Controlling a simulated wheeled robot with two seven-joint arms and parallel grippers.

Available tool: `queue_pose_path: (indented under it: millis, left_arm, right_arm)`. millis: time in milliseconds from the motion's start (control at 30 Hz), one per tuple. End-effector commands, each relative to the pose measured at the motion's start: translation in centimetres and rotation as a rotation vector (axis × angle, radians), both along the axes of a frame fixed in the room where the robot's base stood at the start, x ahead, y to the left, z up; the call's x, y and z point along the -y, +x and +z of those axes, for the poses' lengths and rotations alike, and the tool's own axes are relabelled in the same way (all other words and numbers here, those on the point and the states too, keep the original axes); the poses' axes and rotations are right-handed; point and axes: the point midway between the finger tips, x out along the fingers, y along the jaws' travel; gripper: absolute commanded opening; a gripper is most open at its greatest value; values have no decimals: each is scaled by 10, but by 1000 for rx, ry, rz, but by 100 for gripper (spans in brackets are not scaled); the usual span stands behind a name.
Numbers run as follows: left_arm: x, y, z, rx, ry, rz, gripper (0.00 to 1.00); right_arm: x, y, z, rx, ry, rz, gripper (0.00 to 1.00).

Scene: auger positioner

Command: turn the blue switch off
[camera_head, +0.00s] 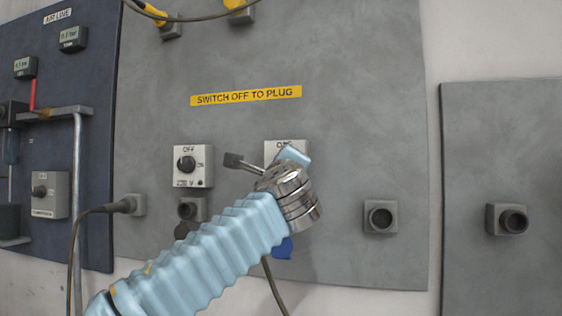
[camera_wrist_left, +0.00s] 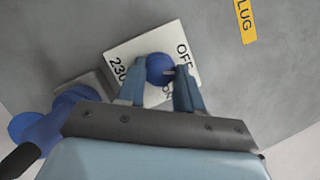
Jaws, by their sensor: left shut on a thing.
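The blue switch knob (camera_wrist_left: 157,67) sits on a white plate (camera_wrist_left: 118,52) marked OFF, ON and 230 in the left wrist view. My left gripper (camera_wrist_left: 161,77) has its two blue fingers on either side of the knob and is shut on it. A light mark on the knob points right in this view, between the OFF and ON lettering; its exact setting is hard to tell. In the head view my left gripper (camera_head: 294,155) and wrist hide the knob, and only the top of the plate (camera_head: 284,147) shows. My right gripper is out of view.
A black-knobbed switch (camera_head: 186,164) is to the left on the same grey panel. A blue plug (camera_head: 283,247) with a cable hangs below my wrist. Grey sockets (camera_head: 380,217) sit low on the panel. A metal pipe (camera_head: 77,200) stands at left.

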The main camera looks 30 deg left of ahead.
Motion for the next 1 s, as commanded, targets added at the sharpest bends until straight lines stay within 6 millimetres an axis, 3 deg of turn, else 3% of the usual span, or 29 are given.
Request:
queue_pose_path:
  millis: [500,1000]
  left_arm:
    - [1,0,4,84,-351,2,5]
    - [1,0,3,103,-430,2,5]
  right_arm:
    - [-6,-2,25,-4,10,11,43]
    - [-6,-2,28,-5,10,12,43]
